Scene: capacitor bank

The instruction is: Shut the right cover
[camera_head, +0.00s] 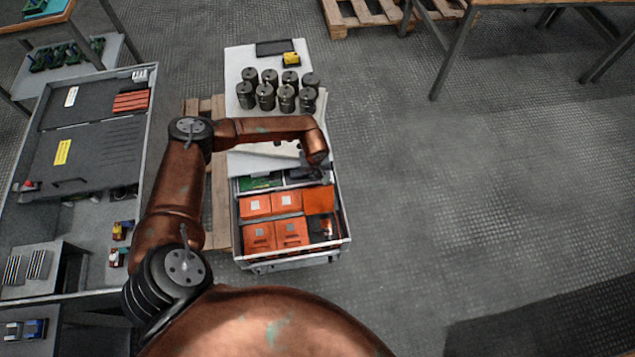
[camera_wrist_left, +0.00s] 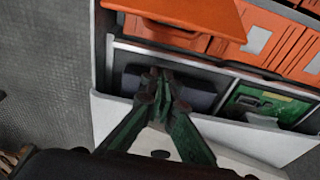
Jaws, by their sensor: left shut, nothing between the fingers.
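The right cover (camera_head: 318,200) is a bright orange panel at the right of the white open-topped case (camera_head: 347,238). It appears raised, with a dark compartment (camera_head: 319,228) uncovered just in front of it. In the left wrist view, the cover (camera_wrist_left: 190,14) sticks out at the top, tilted over the case's inner wall. My left gripper (camera_wrist_left: 162,84) is shut and empty, with its green fingers over a dark block (camera_wrist_left: 185,90) in the case's back section. It is apart from the cover, on the cover's far side. In the head view my arm hides its fingers. My right gripper is not in view.
Several orange boxes (camera_head: 258,236) fill the rest of the case. A green circuit board (camera_head: 262,183) lies in its back section. Dark cylinders (camera_head: 265,96) stand on the white surface behind. A grey cabinet (camera_head: 95,150) stands at left. The floor at right is clear.

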